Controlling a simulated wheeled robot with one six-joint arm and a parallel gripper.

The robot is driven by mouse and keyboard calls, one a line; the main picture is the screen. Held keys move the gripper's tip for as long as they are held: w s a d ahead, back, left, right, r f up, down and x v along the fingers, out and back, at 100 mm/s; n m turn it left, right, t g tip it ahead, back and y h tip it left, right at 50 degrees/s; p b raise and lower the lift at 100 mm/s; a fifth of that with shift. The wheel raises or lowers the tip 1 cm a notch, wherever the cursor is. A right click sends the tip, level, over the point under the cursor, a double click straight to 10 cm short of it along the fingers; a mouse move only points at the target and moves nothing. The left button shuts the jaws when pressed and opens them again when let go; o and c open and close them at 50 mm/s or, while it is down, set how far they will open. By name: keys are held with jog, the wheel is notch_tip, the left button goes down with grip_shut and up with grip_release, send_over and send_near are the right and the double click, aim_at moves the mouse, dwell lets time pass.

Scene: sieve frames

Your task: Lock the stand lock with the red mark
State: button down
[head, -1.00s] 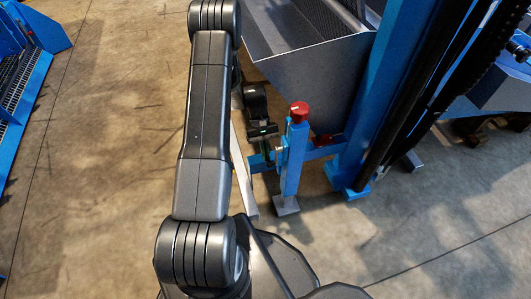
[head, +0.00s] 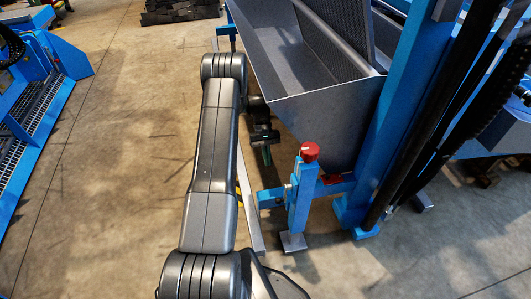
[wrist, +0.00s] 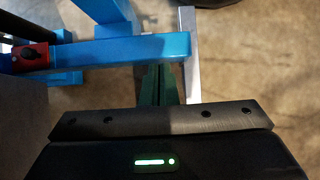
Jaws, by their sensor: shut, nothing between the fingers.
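A blue stand post (head: 302,205) with a round red knob (head: 309,151) on top stands upright right of my arm in the head view. A small red block (head: 333,179) sits on the blue crossbeam beside it. The wrist view shows a red block with a black round part (wrist: 29,57) at the left of a blue beam (wrist: 120,50). I cannot tell which red part marks the lock. My gripper (head: 266,155) is shut and empty, left of the post and apart from the knob. Its green fingers show in the wrist view (wrist: 160,85), their tips close to the beam's lower edge.
A grey metal hopper (head: 325,110) and a thick blue column (head: 395,110) with black hoses stand right of the gripper. A pale bar lies along the floor under my arm. Another blue machine (head: 40,100) is at the left; concrete floor between is clear.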

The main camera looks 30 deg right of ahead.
jog(key=shift+w+d, duration=0.2)
jog(key=shift+w, duration=0.5)
jog(key=shift+w+d, duration=0.15)
jog(key=shift+w, duration=0.5)
jog(key=shift+s, duration=0.1)
